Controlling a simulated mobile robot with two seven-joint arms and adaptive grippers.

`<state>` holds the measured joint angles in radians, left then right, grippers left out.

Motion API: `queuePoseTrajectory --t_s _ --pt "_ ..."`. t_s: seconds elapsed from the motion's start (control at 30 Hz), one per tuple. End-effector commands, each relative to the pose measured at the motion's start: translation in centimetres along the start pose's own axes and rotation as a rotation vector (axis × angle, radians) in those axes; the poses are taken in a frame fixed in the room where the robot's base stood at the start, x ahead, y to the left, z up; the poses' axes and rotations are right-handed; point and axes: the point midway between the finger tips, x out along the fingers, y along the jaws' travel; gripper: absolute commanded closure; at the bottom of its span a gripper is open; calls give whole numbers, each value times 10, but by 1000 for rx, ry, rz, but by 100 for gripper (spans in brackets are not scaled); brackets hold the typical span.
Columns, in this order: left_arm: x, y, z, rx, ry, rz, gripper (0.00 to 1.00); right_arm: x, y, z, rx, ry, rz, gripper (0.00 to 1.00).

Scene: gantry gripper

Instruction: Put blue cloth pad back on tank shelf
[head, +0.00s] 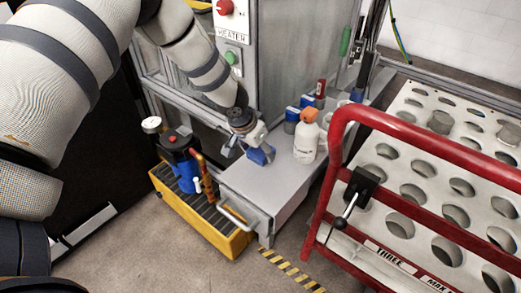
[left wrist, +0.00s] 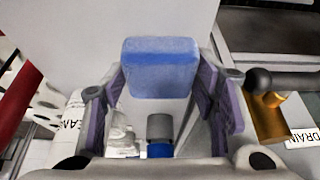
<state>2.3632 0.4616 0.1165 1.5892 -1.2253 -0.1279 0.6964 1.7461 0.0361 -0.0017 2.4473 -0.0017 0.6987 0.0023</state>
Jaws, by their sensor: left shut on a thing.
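The blue cloth pad (head: 262,155) is between the fingers of my left gripper (head: 256,143), which is shut on it. In the left wrist view the blue pad (left wrist: 160,68) shows between the two purple-lined fingers. In the head view the pad is at the back left part of the grey shelf (head: 262,188) in front of the heater cabinet. I cannot tell whether the pad touches the shelf. My right gripper is not in view.
A white bottle with an orange cap (head: 306,138) and blue-labelled containers (head: 292,118) stand on the shelf's back right. A yellow tray (head: 222,238) with a blue pump (head: 182,165) is at left. A red-railed rack (head: 430,150) stands right. The shelf's front is bare.

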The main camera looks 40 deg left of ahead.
Motion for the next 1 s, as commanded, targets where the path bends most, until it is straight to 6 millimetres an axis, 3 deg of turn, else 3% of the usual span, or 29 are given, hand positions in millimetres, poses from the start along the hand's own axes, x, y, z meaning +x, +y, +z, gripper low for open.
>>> queuePoseTrajectory --t_s 0.27,0.3,0.37,0.7,0.77,1.0 --pt "1 0 0 0 3 0 87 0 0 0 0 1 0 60" --pt "1 0 0 0 4 0 40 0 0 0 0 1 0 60" --pt "1 0 0 -1 4 1 27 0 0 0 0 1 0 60" --pt "-3 0 -2 -1 5 1 27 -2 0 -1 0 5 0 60" --pt "-14 0 -4 0 8 0 27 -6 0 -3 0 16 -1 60" --pt "-84 0 -7 -1 19 0 27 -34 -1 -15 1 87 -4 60"
